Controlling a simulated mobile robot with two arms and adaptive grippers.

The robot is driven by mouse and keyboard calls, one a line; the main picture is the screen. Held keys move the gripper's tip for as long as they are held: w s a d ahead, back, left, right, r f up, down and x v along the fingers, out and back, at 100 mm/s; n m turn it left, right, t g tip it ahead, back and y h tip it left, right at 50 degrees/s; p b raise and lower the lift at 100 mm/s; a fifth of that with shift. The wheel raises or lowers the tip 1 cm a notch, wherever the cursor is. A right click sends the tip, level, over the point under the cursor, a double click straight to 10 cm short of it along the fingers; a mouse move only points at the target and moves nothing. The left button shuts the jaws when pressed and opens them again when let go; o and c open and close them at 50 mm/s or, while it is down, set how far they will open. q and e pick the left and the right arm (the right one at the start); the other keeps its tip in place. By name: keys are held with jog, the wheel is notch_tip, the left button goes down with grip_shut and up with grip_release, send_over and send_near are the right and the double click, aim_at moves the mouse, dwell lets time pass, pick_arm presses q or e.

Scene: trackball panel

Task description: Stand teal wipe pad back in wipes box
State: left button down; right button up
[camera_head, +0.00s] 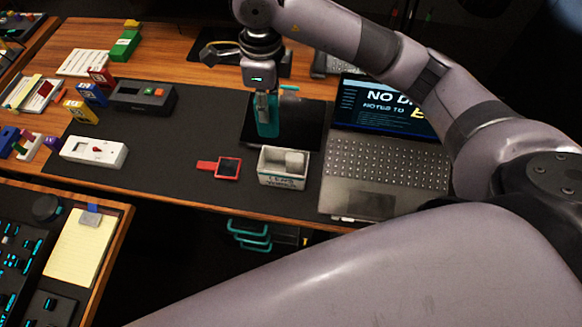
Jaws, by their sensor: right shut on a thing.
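The teal wipe pad (268,128) is upright between the fingers of my right gripper (265,102), which is shut on it. The gripper points down and holds the pad over the black mat area behind the wipes box. The wipes box (283,181) is a small pale open box with lettering on its front, standing on the desk mat in front of and slightly right of the pad. A light grey item (295,159) stands inside it on the right; the left part looks empty. The pad is apart from the box. My left gripper is not in view.
An open laptop (385,165) stands just right of the box. A red-framed small device (228,168) lies to its left. A white meter (94,152) and a dark box (143,96) are farther left. The mat (180,140) between them is mostly clear.

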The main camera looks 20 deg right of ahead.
jog(key=shift+f, duration=0.35)
notch_tip(320, 180, down, 19)
jog(key=p, duration=0.3)
jog(key=shift+f+p, duration=0.2)
jog(key=shift+p, duration=0.1)
jog(key=shift+f, duration=0.1)
jog(key=shift+f+b, duration=0.15)
jog(key=shift+b, duration=0.15)
jog(key=o, duration=0.6)
jog(key=shift+o, duration=0.2)
